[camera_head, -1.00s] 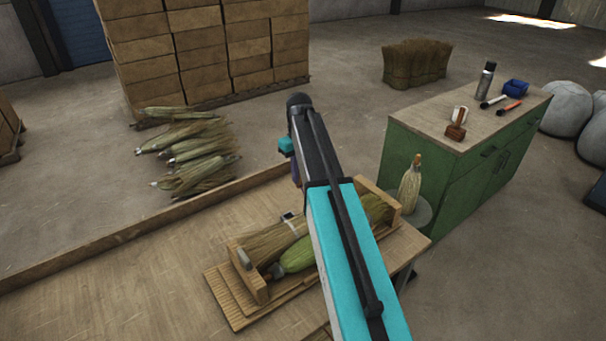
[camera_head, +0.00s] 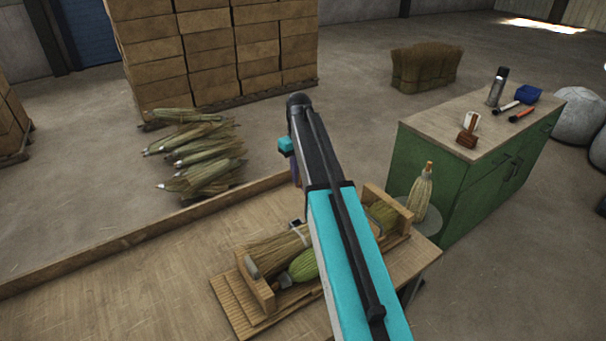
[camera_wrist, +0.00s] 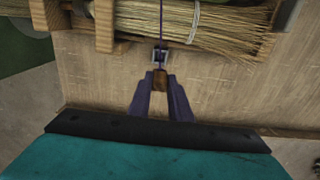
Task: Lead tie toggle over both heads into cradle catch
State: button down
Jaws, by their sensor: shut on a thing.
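The wooden cradle (camera_head: 255,285) stands on the bench and holds two broom heads side by side, one straw-coloured (camera_head: 275,247) and one greenish (camera_head: 302,266). In the wrist view, my gripper (camera_wrist: 160,88) has its purple fingers shut on a small brown toggle (camera_wrist: 160,79). A thin purple tie (camera_wrist: 161,20) runs from the toggle side up across the straw head (camera_wrist: 228,22). A small metal catch (camera_wrist: 160,56) shows at the cradle's edge, just beyond the toggle. I cannot tell whether they touch. In the head view my arm hides part of the cradle and heads.
A wooden ledge (camera_head: 130,237) edges the bench. Several brooms (camera_head: 200,150) lie on the floor.

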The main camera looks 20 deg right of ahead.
jog(key=shift+w+a+f+b, duration=0.15)
jog(key=shift+f+b, duration=1.5)
jog(key=shift+f, duration=1.7)
jog(key=shift+w+f+b, duration=0.3)
jog(key=shift+f+b, duration=1.3)
jog(key=shift+f, duration=1.75)
jog(key=shift+w+a+f+b, duration=0.15)
jog(key=shift+f+b, duration=1.5)
jog(key=shift+f, duration=2.3)
jog(key=shift+d+f, duration=0.1)
jog(key=c, duration=1.5)
grip_release()
jog(key=shift+c, duration=0.2)
jog(key=shift+w+r, duration=0.1)
jog(key=shift+r, duration=0.1)
